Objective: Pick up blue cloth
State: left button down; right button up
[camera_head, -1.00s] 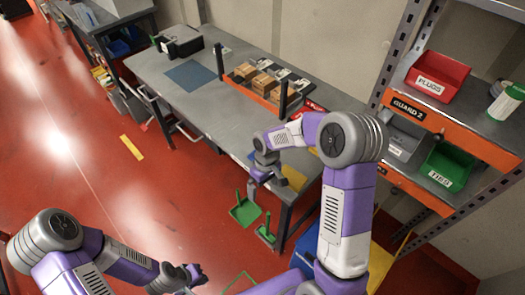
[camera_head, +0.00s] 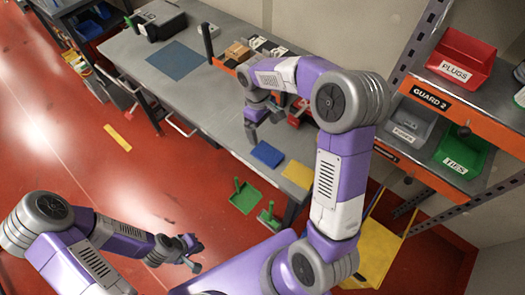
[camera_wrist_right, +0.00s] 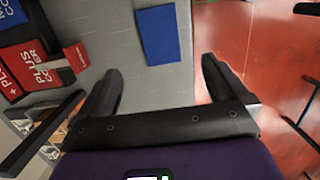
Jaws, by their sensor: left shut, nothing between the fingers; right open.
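A flat blue cloth (camera_head: 266,153) lies near the front right part of the grey bench in the head view. It also shows in the right wrist view as a blue rectangle (camera_wrist_right: 158,35) beyond the fingertips, near the bench edge. My right gripper (camera_head: 252,124) is above the bench, just behind and left of the cloth. My left gripper (camera_head: 194,256) is shut and empty, low over the red floor in front of the bench.
A yellow cloth (camera_head: 298,174) lies right of the blue one. A larger blue mat (camera_head: 175,60) lies further left on the bench (camera_head: 165,95). A green dustpan (camera_head: 245,197) hangs below the bench edge. A shelf with red and green bins (camera_head: 462,153) stands at right.

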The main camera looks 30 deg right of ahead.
jog(key=b, duration=0.4)
send_near(267, 153)
jog(key=shift+w+f, duration=0.15)
jog(key=shift+f, duration=0.65)
jog(key=f, duration=0.2)
jog(key=s+f+b, duration=0.1)
jog(key=f, duration=0.3)
jog(key=shift+s+d+b, duration=0.25)
jog(key=shift+d+b, duration=0.1)
jog(key=shift+f, duration=0.55)
jog(key=c, duration=1.1)
jog(key=shift+o, duration=0.2)
notch_tip(267, 153, up, 10)
jog(key=p, duration=0.2)
